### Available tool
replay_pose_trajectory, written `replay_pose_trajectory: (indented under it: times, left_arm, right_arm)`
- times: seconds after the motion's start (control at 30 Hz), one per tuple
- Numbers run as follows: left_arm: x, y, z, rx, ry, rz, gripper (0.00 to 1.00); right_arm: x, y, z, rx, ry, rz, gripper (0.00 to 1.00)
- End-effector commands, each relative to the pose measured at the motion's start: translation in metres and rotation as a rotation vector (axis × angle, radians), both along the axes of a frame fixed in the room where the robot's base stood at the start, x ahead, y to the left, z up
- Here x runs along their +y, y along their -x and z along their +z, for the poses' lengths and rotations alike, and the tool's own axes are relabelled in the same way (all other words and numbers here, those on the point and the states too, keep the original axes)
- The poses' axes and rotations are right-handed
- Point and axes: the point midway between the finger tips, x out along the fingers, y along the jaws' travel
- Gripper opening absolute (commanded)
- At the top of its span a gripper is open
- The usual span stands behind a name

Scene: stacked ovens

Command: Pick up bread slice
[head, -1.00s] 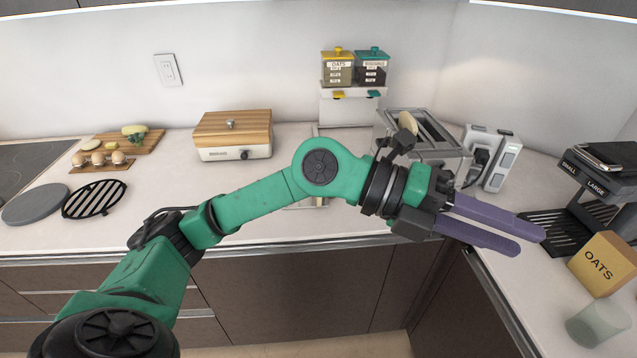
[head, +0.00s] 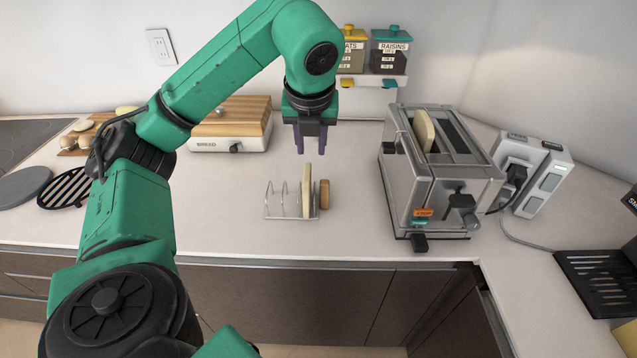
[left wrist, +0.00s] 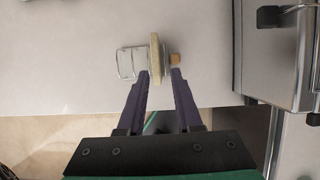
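A pale bread slice (head: 307,188) stands upright in a wire toast rack (head: 270,208) on the counter, at the rack's right end. Another bread slice (head: 424,130) stands in a slot of the silver toaster (head: 405,190). My left gripper (head: 311,151) points down above the rack, open and empty. In the left wrist view, the rack's bread slice (left wrist: 155,45) lies ahead of the left gripper (left wrist: 161,73), between the lines of its purple fingers; it appears clear of them. My right gripper is not in view.
A small brown block (head: 324,195) sits at the rack's right side. A bread box (head: 228,144) stands behind to the left, and a power socket tower (head: 541,178) stands right of the toaster. Oats and raisins dispensers (head: 389,52) are behind. Counter around the rack is clear.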

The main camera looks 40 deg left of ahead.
Motion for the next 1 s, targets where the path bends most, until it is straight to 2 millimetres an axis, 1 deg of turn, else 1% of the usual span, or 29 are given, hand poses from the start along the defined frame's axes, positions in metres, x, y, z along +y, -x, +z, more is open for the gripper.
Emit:
replay_pose_trajectory:
  times: [0.03,0.1,0.13,0.17,0.2,0.23,0.27,0.33,0.43,0.5,0.53,0.63,0.8,0.9,1.0]
  left_arm:
    - [0.003,-0.004,-0.029,0.006,0.003,0.000,0.34]
    - [0.008,-0.009,-0.044,0.004,0.003,-0.001,0.34]
    - [0.009,-0.011,-0.050,0.004,0.002,-0.002,0.34]
    - [0.012,-0.012,-0.048,0.005,0.001,0.000,0.34]
    - [0.013,-0.014,-0.050,0.005,0.000,-0.001,0.34]
    - [0.014,-0.015,-0.054,0.005,0.000,-0.001,0.34]
    - [0.015,-0.016,-0.056,0.004,0.000,-0.001,0.34]
    - [0.018,-0.019,-0.063,0.004,-0.001,-0.002,0.34]
    - [0.024,-0.023,-0.079,0.006,-0.001,-0.002,0.34]
    - [0.028,-0.027,-0.093,0.005,0.000,-0.002,0.34]
    - [0.029,-0.028,-0.097,0.005,0.000,-0.002,0.34]
    - [0.030,-0.031,-0.106,0.001,0.002,-0.003,0.34]
    - [0.030,-0.031,-0.106,0.000,0.002,-0.005,0.34]
    - [0.030,-0.031,-0.106,0.000,0.002,-0.005,0.00]
    - [0.030,-0.031,-0.106,0.000,0.002,-0.005,0.00]
  right_arm:
    - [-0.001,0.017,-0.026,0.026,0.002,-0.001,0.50]
    - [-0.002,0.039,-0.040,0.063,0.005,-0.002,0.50]
    - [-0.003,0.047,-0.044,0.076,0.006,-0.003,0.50]
    - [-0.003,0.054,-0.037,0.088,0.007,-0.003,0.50]
    - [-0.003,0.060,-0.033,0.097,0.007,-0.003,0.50]
    - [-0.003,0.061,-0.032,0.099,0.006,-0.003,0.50]
    - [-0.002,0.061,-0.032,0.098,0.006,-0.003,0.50]
    - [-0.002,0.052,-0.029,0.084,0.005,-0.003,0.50]
    - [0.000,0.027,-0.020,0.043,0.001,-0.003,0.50]
    - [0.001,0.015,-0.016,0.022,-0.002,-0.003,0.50]
    - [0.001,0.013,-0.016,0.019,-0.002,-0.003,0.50]
    - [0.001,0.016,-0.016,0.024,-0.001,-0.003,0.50]
    - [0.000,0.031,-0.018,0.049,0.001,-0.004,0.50]
    - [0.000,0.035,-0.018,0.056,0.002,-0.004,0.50]
    - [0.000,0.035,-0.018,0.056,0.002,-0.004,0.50]
